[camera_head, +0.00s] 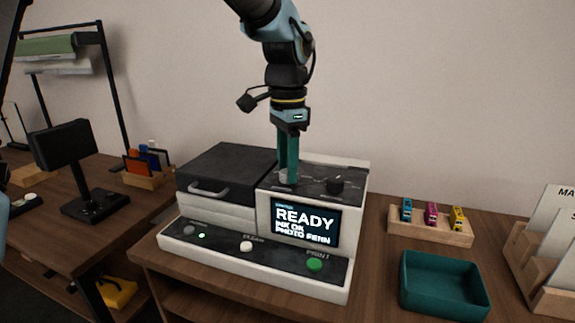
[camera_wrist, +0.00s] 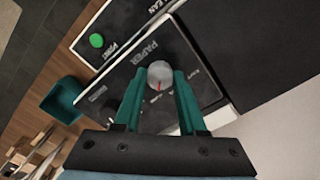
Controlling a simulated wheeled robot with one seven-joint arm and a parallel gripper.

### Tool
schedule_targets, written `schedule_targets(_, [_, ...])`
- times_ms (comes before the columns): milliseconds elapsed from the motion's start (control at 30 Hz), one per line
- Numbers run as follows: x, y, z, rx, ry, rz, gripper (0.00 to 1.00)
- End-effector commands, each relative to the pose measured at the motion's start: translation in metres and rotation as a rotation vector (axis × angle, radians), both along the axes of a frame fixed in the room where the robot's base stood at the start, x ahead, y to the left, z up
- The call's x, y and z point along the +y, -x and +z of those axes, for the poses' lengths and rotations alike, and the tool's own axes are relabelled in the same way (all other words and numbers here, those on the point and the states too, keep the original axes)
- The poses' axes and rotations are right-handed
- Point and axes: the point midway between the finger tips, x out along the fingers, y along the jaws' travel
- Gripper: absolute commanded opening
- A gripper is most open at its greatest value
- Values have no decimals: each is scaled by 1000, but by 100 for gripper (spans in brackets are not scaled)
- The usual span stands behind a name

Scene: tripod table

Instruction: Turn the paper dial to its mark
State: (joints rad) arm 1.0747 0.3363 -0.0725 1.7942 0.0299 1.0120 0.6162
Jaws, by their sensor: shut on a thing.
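In the head view the dial (camera_head: 287,177) shows only in part under the fingers. My gripper (camera_head: 288,170) points straight down onto it. In the wrist view the teal fingers (camera_wrist: 160,82) are closed on either side of the dial. The printer (camera_head: 310,178) has a screen (camera_head: 305,222) reading READY, INK OK and PHOTO FERN. The small marks around the dial are too blurred to read surely.
A second, black knob (camera_head: 336,184) stands right of my gripper on the same panel. A teal tray (camera_head: 445,313) and a wooden rack (camera_head: 430,238) with small coloured cartridges are at the right. A dark lid (camera_head: 225,170) with a handle is at the left.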

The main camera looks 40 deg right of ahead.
Motion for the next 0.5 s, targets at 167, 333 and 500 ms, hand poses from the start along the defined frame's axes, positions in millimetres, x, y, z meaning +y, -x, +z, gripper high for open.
schedule_targets(167, [0, 0, 1, 1, 1, 52, 0])
schedule_targets(333, [0, 0, 2, 2, 0, 158, 0])
schedule_targets(500, [-1, 0, 2, 2, 1, 300, 0])
